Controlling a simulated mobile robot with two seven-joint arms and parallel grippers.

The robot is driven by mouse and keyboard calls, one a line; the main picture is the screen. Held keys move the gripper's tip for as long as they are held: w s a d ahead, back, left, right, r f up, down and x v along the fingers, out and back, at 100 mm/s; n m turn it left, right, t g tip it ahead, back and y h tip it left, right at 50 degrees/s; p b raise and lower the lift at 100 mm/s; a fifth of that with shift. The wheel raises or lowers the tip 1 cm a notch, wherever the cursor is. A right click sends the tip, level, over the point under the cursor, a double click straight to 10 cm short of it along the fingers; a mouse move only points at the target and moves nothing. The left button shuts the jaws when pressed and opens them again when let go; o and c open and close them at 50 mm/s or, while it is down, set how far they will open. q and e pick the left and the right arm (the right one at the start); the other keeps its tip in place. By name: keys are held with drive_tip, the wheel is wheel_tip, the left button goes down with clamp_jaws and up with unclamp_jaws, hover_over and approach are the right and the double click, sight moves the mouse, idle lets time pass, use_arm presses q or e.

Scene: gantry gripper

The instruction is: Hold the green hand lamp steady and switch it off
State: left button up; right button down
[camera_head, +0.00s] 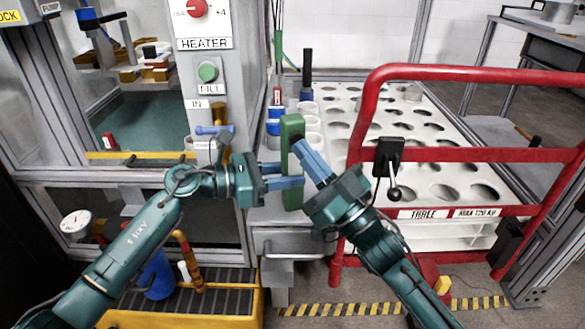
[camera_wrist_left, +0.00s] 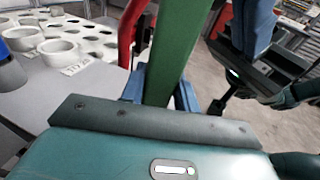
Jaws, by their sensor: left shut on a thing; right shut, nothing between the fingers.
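The green hand lamp (camera_head: 291,124) is an upright green bar in the middle of the head view. My left gripper (camera_head: 288,177) is shut around its lower-middle part from the left. In the left wrist view the lamp's green body (camera_wrist_left: 172,48) rises between the blue fingers. My right gripper (camera_head: 299,146) is shut and empty, its fingertips at the upper part of the lamp's right side; I cannot tell whether they touch it. The right fingers also show in the left wrist view (camera_wrist_left: 254,25). The lamp's switch and any light are not visible.
A white rack with round holes (camera_head: 340,103) stands behind on the right, with a red rail frame (camera_head: 470,74) in front of it. A black box with a lever (camera_head: 388,155) is on the rail. The heater panel (camera_head: 205,70) and glazed cabinet stand at left. A drawer handle (camera_head: 290,254) is below.

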drive_tip(key=shift+s+d, duration=0.3)
drive_tip(key=shift+s, duration=0.65)
drive_tip(key=shift+s+d, duration=0.3)
drive_tip(key=shift+s, duration=0.65)
drive_tip(key=shift+s+d, duration=0.3)
drive_tip(key=shift+s, duration=0.65)
use_arm(q)
drive_tip(key=o, duration=0.9)
drive_tip(key=shift+o, duration=0.2)
drive_tip(key=shift+a, duration=0.15)
drive_tip(key=v, duration=1.1)
drive_tip(key=shift+a, duration=0.4)
